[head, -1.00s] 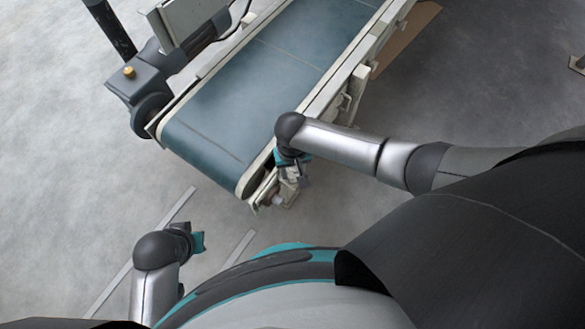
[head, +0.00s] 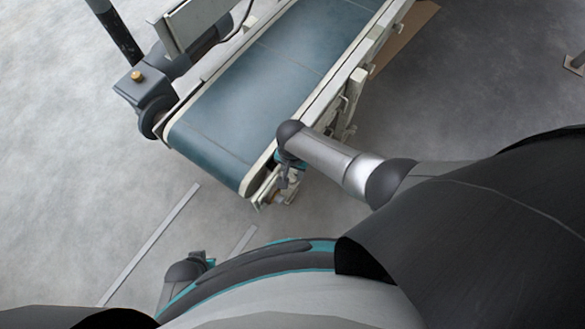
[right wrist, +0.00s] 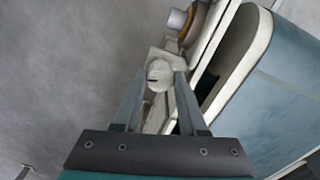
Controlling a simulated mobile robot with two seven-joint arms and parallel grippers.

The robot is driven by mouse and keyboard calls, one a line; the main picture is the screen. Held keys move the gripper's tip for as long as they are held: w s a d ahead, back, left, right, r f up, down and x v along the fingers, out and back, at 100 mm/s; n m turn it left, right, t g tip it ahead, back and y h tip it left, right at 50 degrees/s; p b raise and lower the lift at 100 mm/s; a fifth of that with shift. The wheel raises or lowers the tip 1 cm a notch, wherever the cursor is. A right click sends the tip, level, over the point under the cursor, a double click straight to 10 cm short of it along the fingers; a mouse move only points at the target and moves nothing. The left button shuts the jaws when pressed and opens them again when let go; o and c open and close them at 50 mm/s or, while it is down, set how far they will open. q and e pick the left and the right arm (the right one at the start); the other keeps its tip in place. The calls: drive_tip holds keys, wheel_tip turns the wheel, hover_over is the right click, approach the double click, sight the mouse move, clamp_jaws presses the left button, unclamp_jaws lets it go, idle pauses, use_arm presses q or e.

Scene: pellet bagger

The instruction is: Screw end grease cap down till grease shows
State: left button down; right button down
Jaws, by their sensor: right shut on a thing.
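In the right wrist view a pale round cap (right wrist: 160,73) with a small dark mark sits between the tips of my right gripper (right wrist: 158,82). The gripper is shut on it; I take it to be the end grease cap. In the head view my right gripper (head: 287,180) points down beside the near right corner of the conveyor, and the cap is too small to make out there. I cannot tell whether the dark mark is grease. My left gripper (head: 203,258) is low at the left, partly hidden by my own body, its jaws unclear.
The conveyor belt (head: 240,95) runs away to the upper right, with a pale side rail close to my right gripper. A dark motor unit (head: 145,88) is at its left. A brownish ring (right wrist: 190,25) is beyond the cap. Open floor lies left.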

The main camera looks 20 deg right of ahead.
sight(292, 174)
use_arm(q)
drive_tip(key=shift+s+a+f, duration=0.2)
drive_tip(key=shift+s+f, duration=0.05)
use_arm(e)
drive_tip(key=shift+s+m, duration=0.1)
drive_tip(key=shift+m, duration=0.2)
drive_tip(key=shift+c, duration=2.2)
unclamp_jaws()
use_arm(q)
drive_tip(key=shift+r, duration=0.1)
use_arm(e)
drive_tip(key=shift+r, duration=0.2)
use_arm(q)
drive_tip(key=s+a+f+p, duration=0.2)
drive_tip(key=s+a+p, duration=0.2)
drive_tip(key=s, duration=0.3)
use_arm(e)
wheel_tip(292, 174, up, 5)
drive_tip(key=shift+f, duration=0.1)
use_arm(q)
drive_tip(key=s+d+r+g+p, duration=0.1)
drive_tip(key=s+d+r+p, duration=0.3)
drive_tip(key=s+r+p, duration=0.1)
drive_tip(key=shift+s+d+r+p, duration=0.2)
drive_tip(key=shift+s+r+p, duration=0.2)
drive_tip(key=shift+p, duration=0.5)
use_arm(e)
wheel_tip(292, 174, up, 10)
